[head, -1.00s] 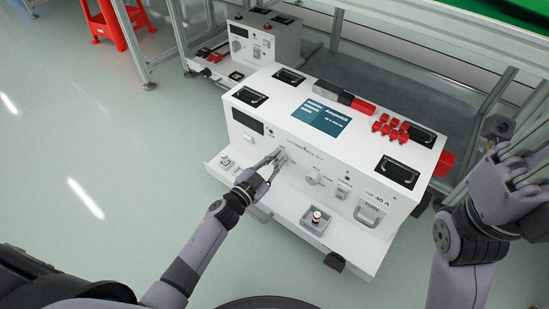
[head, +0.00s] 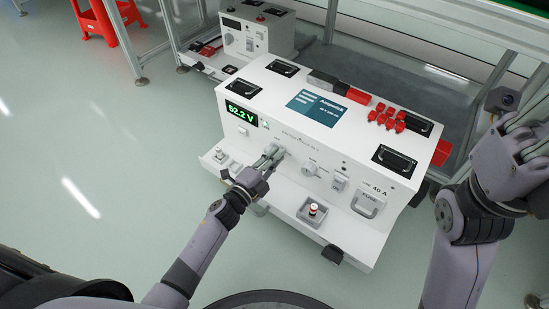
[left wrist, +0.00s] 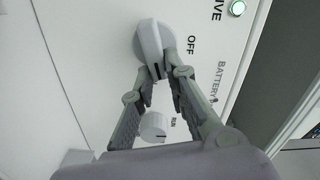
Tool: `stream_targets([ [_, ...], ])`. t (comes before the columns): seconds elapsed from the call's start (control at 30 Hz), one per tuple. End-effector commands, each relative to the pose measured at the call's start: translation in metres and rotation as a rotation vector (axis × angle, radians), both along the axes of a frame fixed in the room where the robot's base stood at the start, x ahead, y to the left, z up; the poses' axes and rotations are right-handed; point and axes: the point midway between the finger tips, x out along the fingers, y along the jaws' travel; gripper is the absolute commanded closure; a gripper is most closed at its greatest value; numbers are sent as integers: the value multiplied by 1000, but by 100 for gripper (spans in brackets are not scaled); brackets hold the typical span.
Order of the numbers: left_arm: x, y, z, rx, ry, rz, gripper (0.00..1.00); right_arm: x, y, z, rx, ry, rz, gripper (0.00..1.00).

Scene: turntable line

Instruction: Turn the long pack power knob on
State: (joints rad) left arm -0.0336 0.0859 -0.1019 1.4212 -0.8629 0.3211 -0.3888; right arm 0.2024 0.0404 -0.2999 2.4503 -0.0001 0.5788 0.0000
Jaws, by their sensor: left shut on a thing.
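The long pack (head: 300,130) is a large white box with a front panel, and its display (head: 241,113) reads 52.2 V in green. My left gripper (head: 272,153) is at the panel, below and right of the display. In the left wrist view my left gripper (left wrist: 162,72) is shut on a light grey knob (left wrist: 149,40) with a dark mark on its end. The word OFF is printed beside it, and a green lamp (left wrist: 237,8) is lit. My right gripper (head: 528,135) is at the right edge, away from the pack; its jaw opening is unclear.
Another white dial (head: 310,167), a switch (head: 339,182) and a fuse handle (head: 368,204) are right of my left gripper. A low shelf with a red-topped button (head: 313,208) juts out in front. A smaller white unit (head: 258,30) stands behind. Metal frames stand behind and right.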

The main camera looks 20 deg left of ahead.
Motion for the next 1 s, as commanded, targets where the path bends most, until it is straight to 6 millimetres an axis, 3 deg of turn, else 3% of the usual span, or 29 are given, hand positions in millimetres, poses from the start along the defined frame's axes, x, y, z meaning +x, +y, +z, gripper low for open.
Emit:
stream_targets([
  [0.4, -1, -1, -8, 216, -75, -1, 100, -9, 1, 6, -7, -46, -2, 100],
  [1.0, -1, -1, -9, 262, -91, -2, 100, -12, 1, 9, -8, -59, -2, 100],
])
